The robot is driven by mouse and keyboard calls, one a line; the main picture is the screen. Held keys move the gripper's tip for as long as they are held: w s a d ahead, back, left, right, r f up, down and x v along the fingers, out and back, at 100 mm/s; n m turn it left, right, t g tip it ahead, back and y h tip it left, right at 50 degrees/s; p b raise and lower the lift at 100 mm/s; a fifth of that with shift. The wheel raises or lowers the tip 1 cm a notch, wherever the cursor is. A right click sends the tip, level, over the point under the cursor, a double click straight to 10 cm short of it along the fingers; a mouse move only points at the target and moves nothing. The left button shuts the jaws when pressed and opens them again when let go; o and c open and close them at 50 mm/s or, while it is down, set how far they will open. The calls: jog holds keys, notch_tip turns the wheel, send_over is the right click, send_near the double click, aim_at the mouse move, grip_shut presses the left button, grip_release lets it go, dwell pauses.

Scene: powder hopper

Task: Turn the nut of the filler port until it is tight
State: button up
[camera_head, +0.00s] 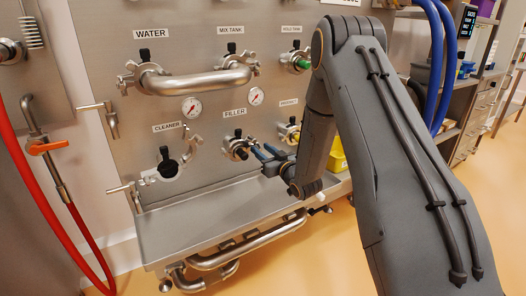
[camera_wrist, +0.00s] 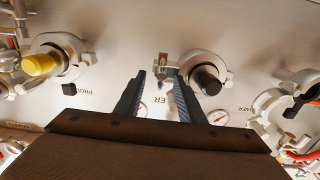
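The filler port (camera_head: 236,149) is a round metal fitting with a dark centre, under the FILLER label on the steel panel. In the wrist view, which shows the panel upside down, the port (camera_wrist: 207,80) has a metal clamp ring, and its small nut (camera_wrist: 162,68) sits at the ring's left side. My gripper (camera_head: 260,152) is just right of the port in the head view. In the wrist view my gripper (camera_wrist: 160,75) is open, and the nut shows between its fingertips. Whether a finger touches it, I cannot tell. The right finger overlaps the ring's edge.
The product port (camera_wrist: 45,62) with a yellow plug is on one side, and the cleaner port (camera_head: 168,168) is on the other. A pipe (camera_head: 195,80) and gauges (camera_head: 192,107) are above. A steel tray (camera_head: 200,222) juts out below. A red hose (camera_head: 45,200) hangs at left.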

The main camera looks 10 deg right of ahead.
jog(key=shift+s, duration=0.1)
jog(key=v, duration=0.7)
jog(key=shift+s, duration=0.25)
jog(key=shift+d+r, duration=0.1)
jog(key=s+a+r+m+g+h, duration=0.1)
jog(key=s+a+r+g+h, duration=0.25)
jog(key=s+g, duration=1.1)
jog(key=s+a+r+m+g+h, duration=0.2)
jog(key=s+a+r+g, duration=0.15)
jog(key=s, duration=2.15)
jog(key=d+r+p, duration=0.4)
jog(key=r+p, duration=0.2)
jog(key=p, duration=0.6)
jog(key=shift+s+d+r+m+t, duration=0.2)
jog(key=shift+s+r+m+t, duration=0.1)
jog(key=shift+s+t, duration=0.15)
